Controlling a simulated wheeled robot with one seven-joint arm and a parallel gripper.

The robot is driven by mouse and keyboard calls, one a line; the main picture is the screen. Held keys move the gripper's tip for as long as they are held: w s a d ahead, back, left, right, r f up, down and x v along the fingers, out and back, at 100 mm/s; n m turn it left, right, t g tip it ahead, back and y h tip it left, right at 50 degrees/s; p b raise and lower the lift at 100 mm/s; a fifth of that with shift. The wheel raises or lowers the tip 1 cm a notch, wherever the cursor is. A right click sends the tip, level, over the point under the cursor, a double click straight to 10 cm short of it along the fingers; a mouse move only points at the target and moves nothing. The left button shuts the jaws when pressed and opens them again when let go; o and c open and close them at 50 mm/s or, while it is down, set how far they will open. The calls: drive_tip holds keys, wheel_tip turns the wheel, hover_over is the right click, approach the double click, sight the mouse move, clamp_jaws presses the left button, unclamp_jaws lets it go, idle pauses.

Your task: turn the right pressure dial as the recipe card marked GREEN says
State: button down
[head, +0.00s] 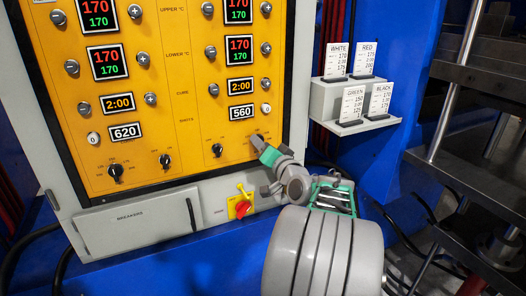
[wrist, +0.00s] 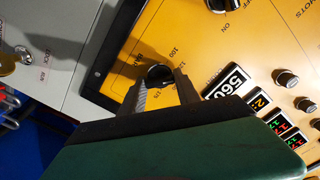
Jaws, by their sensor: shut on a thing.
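The right pressure dial (head: 254,137) is a black knob low on the right of the yellow panel. My gripper (head: 260,142) is at it. In the wrist view the dial (wrist: 160,74) sits between the two fingers of my gripper (wrist: 161,82), which are shut on its sides. Printed scale numbers surround it, one looking like 100; its pointer is not clear. The card marked GREEN (head: 352,104) stands on the lower front step of the card holder. It has three lines, and the bottom one seems to read 125.
Cards marked WHITE (head: 337,60), RED (head: 366,58) and BLACK (head: 380,100) stand beside it. An ON switch knob (head: 217,150) is left of the dial. A red switch on a yellow plate (head: 241,206) is below. Press metalwork (head: 460,150) fills the right.

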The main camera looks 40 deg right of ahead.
idle(0.4)
drive_tip(key=c, duration=0.9)
unclamp_jaws()
drive_tip(key=v, duration=0.7)
drive_tip(key=shift+s+a, duration=0.15)
drive_tip(key=shift+s, duration=0.25)
